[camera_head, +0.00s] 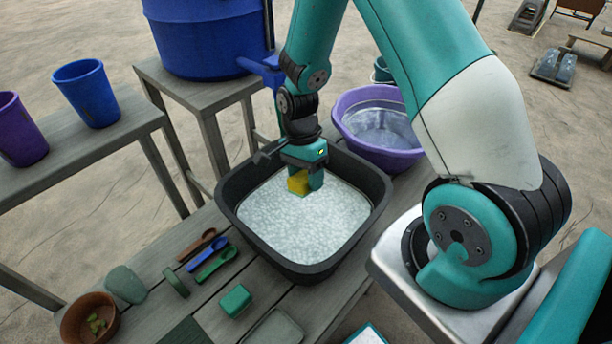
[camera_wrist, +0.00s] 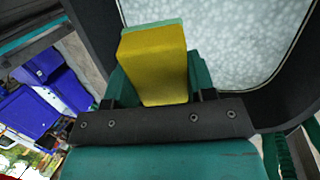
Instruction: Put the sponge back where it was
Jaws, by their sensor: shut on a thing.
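A yellow sponge (camera_head: 299,183) with a thin green layer is held in my gripper (camera_head: 308,180), above the white foamy contents of a black basin (camera_head: 229,205). In the wrist view the sponge (camera_wrist: 155,65) stands out between the fingers of my gripper (camera_wrist: 152,92), its yellow face toward the camera. The gripper is shut on the sponge. Whether the sponge touches the foam is hard to tell. A second block, green (camera_head: 235,300), lies on the bench in front of the basin.
The slatted bench (camera_head: 148,264) also holds wooden, blue and green spoons (camera_head: 207,254), a grey-green stone (camera_head: 125,284) and a brown pot (camera_head: 88,318). A purple basin of water (camera_head: 378,120) stands behind right. A blue barrel with a tap (camera_head: 208,38) stands behind left.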

